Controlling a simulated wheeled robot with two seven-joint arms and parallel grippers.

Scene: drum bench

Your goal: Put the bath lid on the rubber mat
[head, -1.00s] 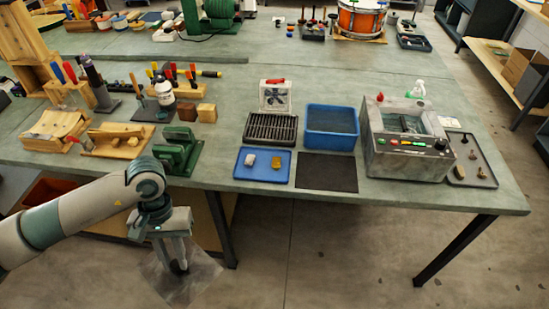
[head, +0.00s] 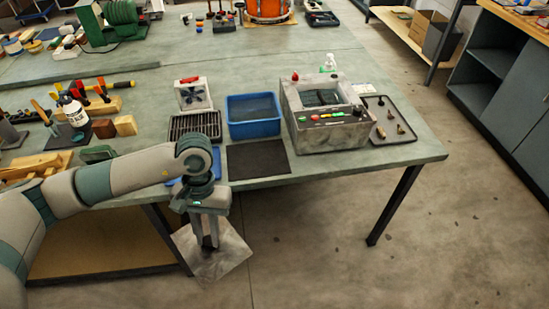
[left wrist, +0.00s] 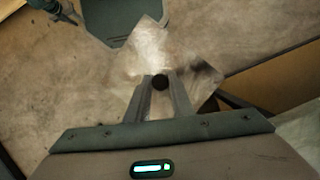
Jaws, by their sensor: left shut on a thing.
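The bath lid (head: 232,252) is a thin, square, greyish metallic sheet with a dark round knob. My left gripper (head: 209,243) is shut on that knob and holds the lid in the air in front of the bench, below the tabletop's front edge. In the left wrist view the lid (left wrist: 148,50) lies beyond the fingertips (left wrist: 160,84), with the black knob between them. The rubber mat (head: 258,160) is a flat black rectangle, bare, at the bench's front edge, up and right of the gripper. My right gripper is not in view.
A grey bath unit (head: 328,138) with coloured buttons stands right of the mat, beside a dark tray (head: 402,136) of small parts. A blue tub (head: 253,128) stands behind the mat, a black rack (head: 195,138) behind left. My left arm partly covers a blue tray (head: 172,182).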

